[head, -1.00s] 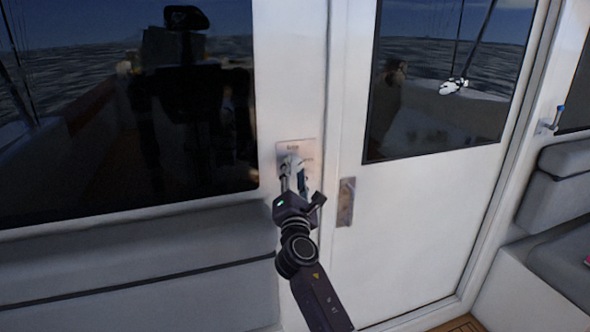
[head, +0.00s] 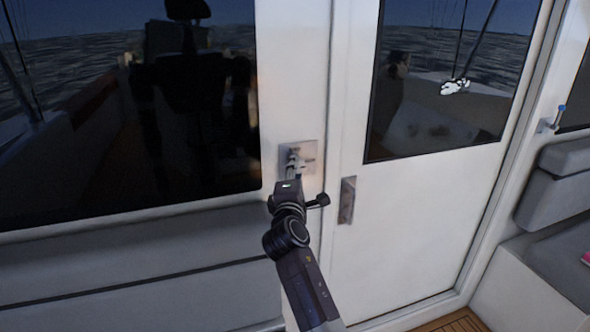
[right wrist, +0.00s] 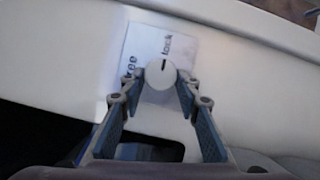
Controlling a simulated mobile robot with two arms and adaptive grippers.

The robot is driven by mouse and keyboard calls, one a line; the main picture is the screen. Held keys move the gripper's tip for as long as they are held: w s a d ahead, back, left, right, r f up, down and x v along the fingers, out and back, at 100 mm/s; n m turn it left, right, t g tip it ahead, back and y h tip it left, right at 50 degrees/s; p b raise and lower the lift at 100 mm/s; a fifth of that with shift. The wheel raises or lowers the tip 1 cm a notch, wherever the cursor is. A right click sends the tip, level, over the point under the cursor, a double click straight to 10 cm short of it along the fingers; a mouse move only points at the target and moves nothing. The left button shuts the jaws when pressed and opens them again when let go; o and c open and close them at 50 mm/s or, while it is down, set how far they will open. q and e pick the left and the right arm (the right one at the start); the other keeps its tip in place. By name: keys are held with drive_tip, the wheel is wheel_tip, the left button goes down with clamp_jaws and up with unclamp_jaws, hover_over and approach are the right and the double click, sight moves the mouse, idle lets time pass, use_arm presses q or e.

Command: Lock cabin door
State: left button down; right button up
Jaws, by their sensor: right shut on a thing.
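The white cabin door (head: 420,220) looks closed in the head view, with a metal handle plate (head: 347,201) near its left edge. On the white panel left of it is a lock plate (head: 309,150). The right wrist view shows this plate (right wrist: 137,42) with the words "free" and "lock" and a round pale knob (right wrist: 160,76). The knob's black mark points toward "lock". My right gripper (head: 295,164) is shut on the knob, with a fingertip on either side of it (right wrist: 159,82). My left gripper is not in view.
A dark window (head: 120,110) lies left of the lock plate, and the door has its own window (head: 440,90). A grey seat (head: 130,265) runs below the left window. Another grey seat (head: 560,190) stands at the right. Wooden floor (head: 465,322) shows at the bottom.

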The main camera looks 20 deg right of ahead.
idle(0.4)
drive_tip(key=o, duration=1.2)
drive_tip(key=shift+c, duration=0.2)
